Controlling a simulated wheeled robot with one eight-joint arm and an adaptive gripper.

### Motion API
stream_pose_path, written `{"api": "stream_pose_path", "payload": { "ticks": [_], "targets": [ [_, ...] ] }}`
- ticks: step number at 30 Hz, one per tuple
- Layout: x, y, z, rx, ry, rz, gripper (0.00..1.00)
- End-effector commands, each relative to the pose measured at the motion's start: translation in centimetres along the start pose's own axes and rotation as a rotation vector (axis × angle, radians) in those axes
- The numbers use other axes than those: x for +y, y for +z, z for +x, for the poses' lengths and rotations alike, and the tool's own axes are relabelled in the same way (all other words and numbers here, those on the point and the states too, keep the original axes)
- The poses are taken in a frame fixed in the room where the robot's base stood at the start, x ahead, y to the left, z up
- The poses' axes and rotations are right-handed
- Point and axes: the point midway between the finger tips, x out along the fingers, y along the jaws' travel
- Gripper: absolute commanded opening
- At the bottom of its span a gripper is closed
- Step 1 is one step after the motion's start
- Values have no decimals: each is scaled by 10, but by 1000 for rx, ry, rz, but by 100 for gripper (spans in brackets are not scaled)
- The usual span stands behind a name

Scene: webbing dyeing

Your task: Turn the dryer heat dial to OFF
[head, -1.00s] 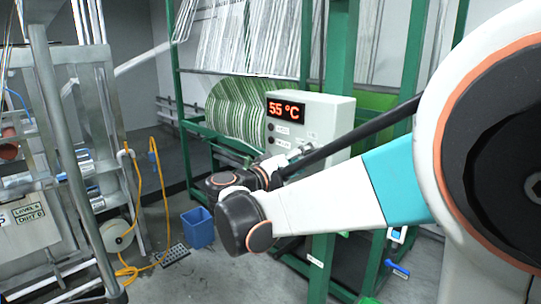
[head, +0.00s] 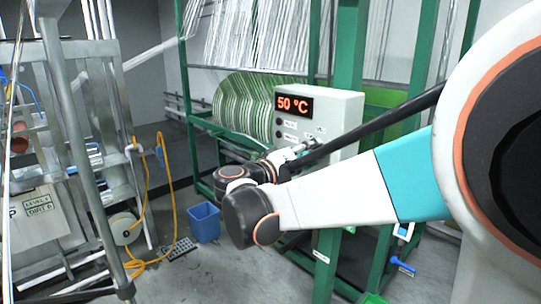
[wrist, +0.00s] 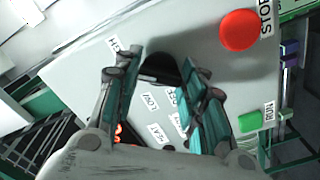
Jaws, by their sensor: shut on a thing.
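The grey dryer control box (head: 345,105) shows in the head view with a red "50 °C" display (head: 294,104). In the wrist view its panel (wrist: 85,75) fills the middle. The black heat dial (wrist: 160,68) sits between the two teal fingers of my gripper (wrist: 160,70), which is shut on it. The fingers hide much of the dial, and its pointer is not clear. Labels "HEAT" (wrist: 159,133) and "LOW" (wrist: 149,103) lie near it. Another label beside the right finger is partly hidden. In the head view my gripper (head: 298,150) reaches the box's front.
A red STOP button (wrist: 239,30) and a green RUN button (wrist: 248,121) are on the same panel, right of my fingers. Green frame posts (head: 345,60) stand beside the box. A blue bin (head: 203,222) and an orange hose (head: 170,190) are on the floor.

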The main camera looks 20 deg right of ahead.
Motion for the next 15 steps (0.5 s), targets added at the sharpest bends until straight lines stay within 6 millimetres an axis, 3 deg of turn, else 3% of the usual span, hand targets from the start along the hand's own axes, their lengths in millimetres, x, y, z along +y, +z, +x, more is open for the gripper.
{"api": "stream_pose_path", "payload": {
  "ticks": [15],
  "targets": [
    [-1, 1, 0, 0, -1, -466, 14]
  ]
}}
